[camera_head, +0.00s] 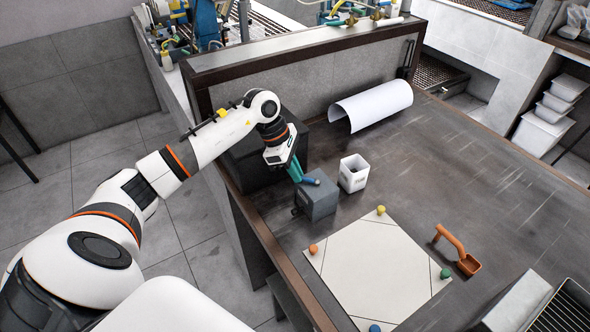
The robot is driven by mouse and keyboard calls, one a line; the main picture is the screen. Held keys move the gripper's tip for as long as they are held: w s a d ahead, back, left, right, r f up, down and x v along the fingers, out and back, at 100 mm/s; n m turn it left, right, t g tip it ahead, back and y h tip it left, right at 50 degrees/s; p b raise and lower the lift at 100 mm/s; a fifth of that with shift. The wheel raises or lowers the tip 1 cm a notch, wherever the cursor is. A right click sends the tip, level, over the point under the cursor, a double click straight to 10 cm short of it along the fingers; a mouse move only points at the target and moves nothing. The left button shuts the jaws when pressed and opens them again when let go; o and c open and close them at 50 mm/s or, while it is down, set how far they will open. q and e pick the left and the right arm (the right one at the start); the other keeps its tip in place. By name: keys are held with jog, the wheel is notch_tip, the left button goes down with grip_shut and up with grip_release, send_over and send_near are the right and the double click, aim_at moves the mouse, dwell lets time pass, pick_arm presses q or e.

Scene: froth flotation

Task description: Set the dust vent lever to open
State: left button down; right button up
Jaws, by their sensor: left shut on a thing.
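A grey box (318,203) stands on the dark bench near its left edge, with a short blue handle (312,181) at its top, which looks like the dust vent lever. My left gripper (299,174) reaches down from the left, its teal fingers shut on the blue handle. The fingers hide part of the handle, so its exact angle is hard to tell. My right gripper is out of view.
A white cup (353,173) stands just right of the grey box. A pale sheet (375,265) with coloured knobs at its corners lies in front, and an orange scoop (466,262) lies to its right. A curled white sheet (372,104) lies behind.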

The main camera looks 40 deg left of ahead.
aim_at(314, 196)
pick_arm(q)
jog(key=shift+s, duration=0.1)
jog(key=n+b, duration=0.1)
jog(key=s+d+n+t+b, duration=0.1)
jog(key=n, duration=0.1)
jog(key=n+b, duration=0.1)
jog(key=shift+s+d+f+n+t+y, duration=0.15)
jog(key=shift+s+n+t+y, duration=0.15)
jog(key=shift+s+y, duration=0.1)
jog(key=d+n+y+b, duration=0.1)
jog(key=n+b, duration=0.1)
jog(key=s+d+n+t+y+b, duration=0.1)
jog(key=n+b, duration=0.1)
jog(key=n, duration=0.1)
jog(key=shift+d+n, duration=0.2)
jog(key=shift+n, duration=0.1)
jog(key=d+n+b, duration=0.1)
jog(key=n+y+b, duration=0.1)
jog(key=n, duration=0.1)
jog(key=shift+s+d+n, duration=0.15)
jog(key=shift+d+n, duration=0.15)
jog(key=shift+d, duration=0.1)
jog(key=shift+w+d+r+n+y+b, duration=0.1)
jog(key=shift+d+n+y+b, duration=0.4)
jog(key=shift+n, duration=0.5)
jog(key=shift+w+d+r+n+y+b, duration=0.1)
jog(key=shift+d+n+y+b, duration=0.35)
jog(key=shift+n, duration=0.55)
jog(key=c, duration=1.5)
grip_release()
